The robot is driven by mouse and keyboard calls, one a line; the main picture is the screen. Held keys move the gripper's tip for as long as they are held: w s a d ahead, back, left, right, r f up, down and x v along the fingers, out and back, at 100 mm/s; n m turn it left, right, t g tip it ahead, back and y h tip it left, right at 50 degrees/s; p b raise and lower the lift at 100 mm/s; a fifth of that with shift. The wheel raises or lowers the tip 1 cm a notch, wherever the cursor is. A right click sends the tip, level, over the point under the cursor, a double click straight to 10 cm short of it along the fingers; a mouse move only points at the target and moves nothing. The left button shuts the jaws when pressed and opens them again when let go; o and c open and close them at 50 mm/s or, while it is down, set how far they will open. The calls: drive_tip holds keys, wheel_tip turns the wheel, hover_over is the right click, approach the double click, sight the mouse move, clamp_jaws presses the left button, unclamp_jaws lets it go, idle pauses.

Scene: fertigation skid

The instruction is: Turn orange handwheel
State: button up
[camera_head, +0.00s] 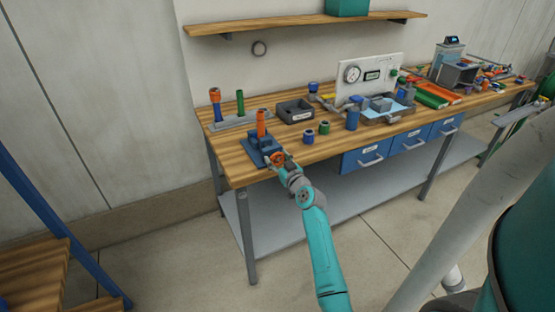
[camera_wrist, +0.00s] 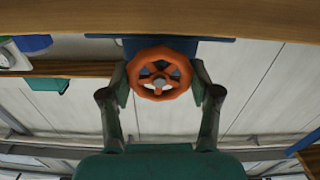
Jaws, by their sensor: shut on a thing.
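The orange handwheel (camera_wrist: 160,73) is in the middle of the wrist view, a spoked ring facing the camera. In the head view the handwheel (camera_head: 277,158) shows small at the front of a blue fixture (camera_head: 256,143), near the left front edge of the workbench. My gripper (camera_wrist: 160,80) has one finger on each side of the wheel's rim and is shut on it. In the head view my gripper (camera_head: 283,164) covers part of the wheel. An orange cylinder (camera_head: 261,124) stands upright in the blue fixture.
The wooden bench top (camera_head: 225,168) holds a rack with orange and green pieces (camera_head: 240,118), a dark tray (camera_head: 295,111), small cylinders (camera_head: 309,137) and a gauge panel (camera_head: 369,76). Blue drawers (camera_head: 366,157) hang under the front edge. A wooden shelf (camera_head: 300,22) is above.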

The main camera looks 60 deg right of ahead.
drive_tip(key=m, duration=0.7)
drive_tip(key=shift+d+m, duration=0.1)
drive_tip(key=shift+m, duration=0.3)
drive_tip(key=m, duration=0.3)
drive_tip(key=shift+s, duration=0.1)
drive_tip(key=shift+f+m, duration=0.15)
drive_tip(key=shift+m, duration=1.45)
